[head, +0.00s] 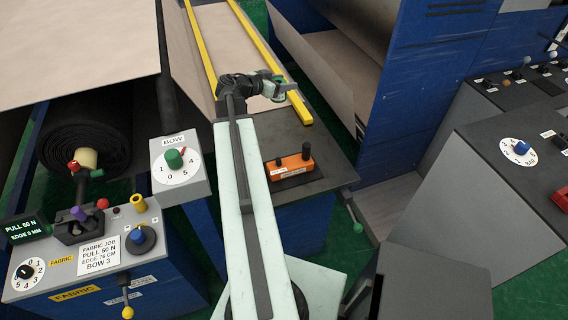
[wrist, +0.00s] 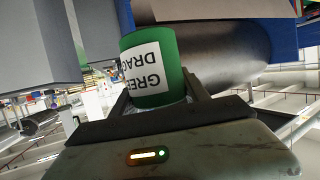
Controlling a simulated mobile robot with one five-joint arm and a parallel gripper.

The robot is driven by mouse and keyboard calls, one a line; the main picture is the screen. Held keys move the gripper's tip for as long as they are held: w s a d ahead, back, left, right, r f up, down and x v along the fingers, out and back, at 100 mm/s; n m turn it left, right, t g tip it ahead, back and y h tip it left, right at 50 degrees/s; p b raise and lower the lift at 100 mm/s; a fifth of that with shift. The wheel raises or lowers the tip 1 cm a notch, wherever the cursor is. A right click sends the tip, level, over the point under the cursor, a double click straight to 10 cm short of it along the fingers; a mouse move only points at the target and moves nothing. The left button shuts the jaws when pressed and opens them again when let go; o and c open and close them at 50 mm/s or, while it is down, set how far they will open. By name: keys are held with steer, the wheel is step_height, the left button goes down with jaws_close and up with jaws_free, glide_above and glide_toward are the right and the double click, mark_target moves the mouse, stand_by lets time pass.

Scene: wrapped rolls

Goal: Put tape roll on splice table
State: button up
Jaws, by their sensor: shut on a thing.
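My gripper (head: 284,88) is shut on a green roll (wrist: 150,62) with a white label, upside down, reading "GREE" and "DRAG". In the wrist view the roll sits between my two fingers (wrist: 160,92). In the head view my gripper is over a dark grey table (head: 318,178) with beige sheet (head: 200,45) running between two yellow rails. I take this to be the splice table, but no label shows. The roll appears above the surface near the right rail; the gap beneath it is hard to judge.
An orange device (head: 290,165) with black knobs stands on the dark table's front part. A BOW dial box (head: 181,165) and fabric control panel (head: 95,250) are at left. Blue machine walls (head: 420,75) and a grey console (head: 520,150) stand at right.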

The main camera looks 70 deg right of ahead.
step_height(320, 180, down, 13)
steer(key=n+t+h+b, duration=0.1)
steer(key=n+t+b, duration=0.1)
steer(key=b, duration=0.8)
steer(key=shift+w+a, duration=0.4)
step_height(320, 180, down, 10)
steer(key=b, duration=1)
steer(key=shift+f, duration=0.2)
steer(key=shift+r, duration=0.25)
steer(key=shift+f, duration=0.25)
steer(key=o, duration=1.6)
steer(key=shift+r, duration=0.1)
